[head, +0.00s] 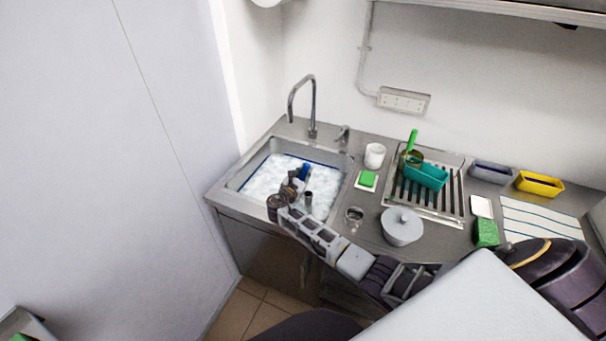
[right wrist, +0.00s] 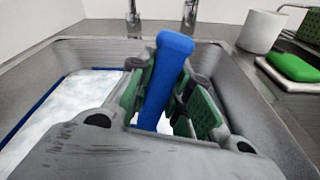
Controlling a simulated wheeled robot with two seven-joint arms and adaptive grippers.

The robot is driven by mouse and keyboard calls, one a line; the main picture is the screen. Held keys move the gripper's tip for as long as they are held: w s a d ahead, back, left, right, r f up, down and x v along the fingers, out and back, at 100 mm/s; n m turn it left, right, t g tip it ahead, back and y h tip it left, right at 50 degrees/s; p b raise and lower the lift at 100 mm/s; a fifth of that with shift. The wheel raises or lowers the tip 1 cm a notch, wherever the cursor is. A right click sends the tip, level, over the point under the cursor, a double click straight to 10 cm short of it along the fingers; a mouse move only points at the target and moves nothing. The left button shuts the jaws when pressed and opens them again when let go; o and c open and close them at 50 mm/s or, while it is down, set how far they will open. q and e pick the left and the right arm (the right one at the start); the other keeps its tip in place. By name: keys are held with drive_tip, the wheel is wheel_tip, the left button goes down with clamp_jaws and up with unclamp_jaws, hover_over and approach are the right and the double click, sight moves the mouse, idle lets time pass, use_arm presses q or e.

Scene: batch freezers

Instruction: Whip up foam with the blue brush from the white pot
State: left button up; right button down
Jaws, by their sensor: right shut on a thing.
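My right gripper (right wrist: 172,100) is shut on the blue brush, whose blue handle (right wrist: 163,75) stands up between the green-padded fingers in the right wrist view. In the head view the right gripper (head: 295,186) is over the sink (head: 233,184), with a bit of the blue brush (head: 305,172) showing at it. The brush's lower end is hidden. White foam (head: 270,173) covers much of the sink; it also shows in the right wrist view (right wrist: 75,100). The white pot (head: 375,156) stands empty-looking on the counter right of the sink. My left gripper is not in view.
A green sponge (head: 368,178) lies on a white dish beside the sink. A drainer (head: 452,208) holds a teal container (head: 426,177). The faucet (head: 312,110) rises behind the sink.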

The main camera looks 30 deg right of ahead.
drive_tip(key=shift+s+d+r+p, duration=0.1)
drive_tip(key=shift+d+r+p, duration=0.15)
drive_tip(key=shift+r+p, duration=0.45)
drive_tip(key=shift+s+d+r+p, duration=0.1)
drive_tip(key=shift+d+r+p, duration=0.15)
drive_tip(key=shift+r, duration=0.7)
wheel_tip(320, 180, up, 7)
drive_tip(key=d, duration=0.2)
drive_tip(key=shift+s+r, duration=0.2)
drive_tip(key=shift+s, duration=0.25)
idle(1.0)
wheel_tip(320, 180, up, 5)
hover_over(306, 168)
drive_tip(key=d, duration=0.3)
drive_tip(key=shift+a, duration=0.1)
idle(0.7)
